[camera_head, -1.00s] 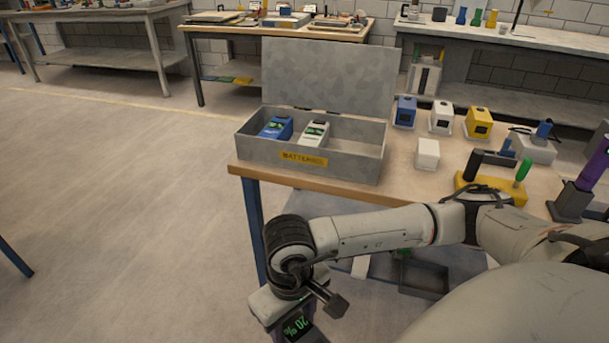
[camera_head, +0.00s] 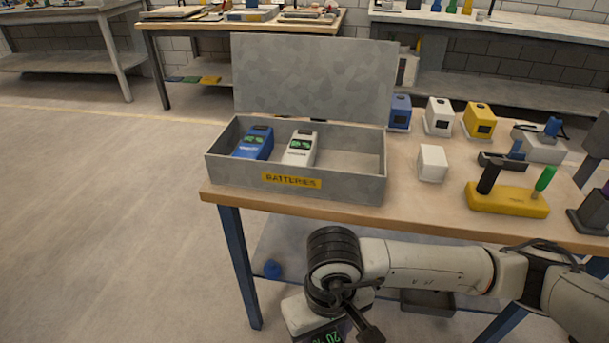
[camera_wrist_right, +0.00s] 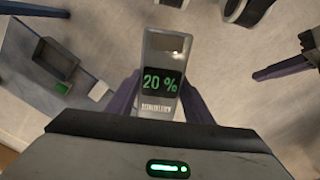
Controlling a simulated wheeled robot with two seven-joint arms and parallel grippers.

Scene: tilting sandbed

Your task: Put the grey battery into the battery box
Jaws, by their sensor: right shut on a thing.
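The grey battery (camera_wrist_right: 163,55) is held upright in the picture between the purple fingers of my right gripper (camera_wrist_right: 160,100), in the right wrist view. Its dark display reads 20 % in green. The battery box (camera_head: 228,172) is a grey box with a yellow BATTERIES label. Its lid (camera_head: 315,75) stands open. A blue battery (camera_head: 254,143) and a white battery (camera_head: 300,149) lie in it; its right part is empty. My left gripper is out of view.
The box stands at the table's (camera_head: 410,208) front left corner. Right of it are a white block (camera_head: 432,163), blue, white and yellow devices (camera_head: 480,121), and a yellow holder (camera_head: 507,199) with black and green handles. Floor left of the table is clear.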

